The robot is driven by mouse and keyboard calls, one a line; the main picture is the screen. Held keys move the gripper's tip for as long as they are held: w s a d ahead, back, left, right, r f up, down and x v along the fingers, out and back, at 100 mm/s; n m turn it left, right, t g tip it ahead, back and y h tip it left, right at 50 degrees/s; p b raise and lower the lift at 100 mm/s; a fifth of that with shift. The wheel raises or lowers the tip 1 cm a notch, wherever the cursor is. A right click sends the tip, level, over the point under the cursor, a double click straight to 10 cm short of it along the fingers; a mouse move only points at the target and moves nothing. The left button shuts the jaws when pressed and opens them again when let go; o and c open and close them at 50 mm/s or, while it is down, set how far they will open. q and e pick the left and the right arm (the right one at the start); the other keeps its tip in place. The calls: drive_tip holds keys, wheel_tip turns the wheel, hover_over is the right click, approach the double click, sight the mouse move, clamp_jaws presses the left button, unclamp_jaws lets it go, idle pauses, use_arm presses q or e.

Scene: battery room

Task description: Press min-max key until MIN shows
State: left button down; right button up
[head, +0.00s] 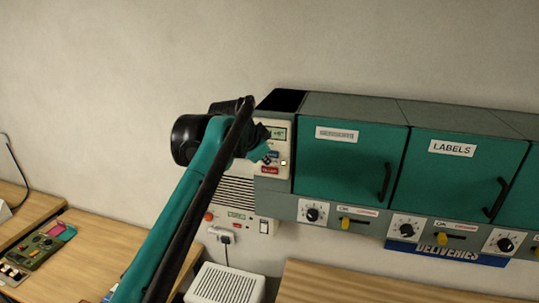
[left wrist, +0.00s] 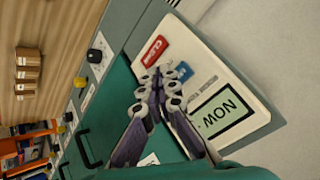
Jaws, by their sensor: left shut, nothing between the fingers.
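The control panel (head: 285,165) is a cream unit at the left end of the teal cabinets. Its display (left wrist: 226,112) reads NOW in the left wrist view; in the head view the display (head: 277,134) is too small to read. A red key (left wrist: 155,50) and a blue key (left wrist: 183,72) show beside the fingertips. The lettering by the keys is hard to read. My left gripper (left wrist: 160,80) is shut and empty, its tips over the key area; whether they touch the panel I cannot tell. In the head view the gripper (head: 262,143) partly covers the panel.
Teal cabinet doors (head: 350,165) with black handles are right of the panel, with dials and yellow switches below. A vented white unit (head: 236,194) with a plug is below left. Wooden tables (head: 95,255) stand lower down. Bare wall is at left.

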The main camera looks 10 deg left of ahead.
use_arm(q)
drive_tip(key=shift+w, duration=0.3)
drive_tip(key=shift+w, duration=0.35)
idle(0.7)
drive_tip(key=shift+s, duration=0.85)
drive_tip(key=s, duration=0.5)
drive_tip(key=shift+a, duration=0.1)
idle(0.6)
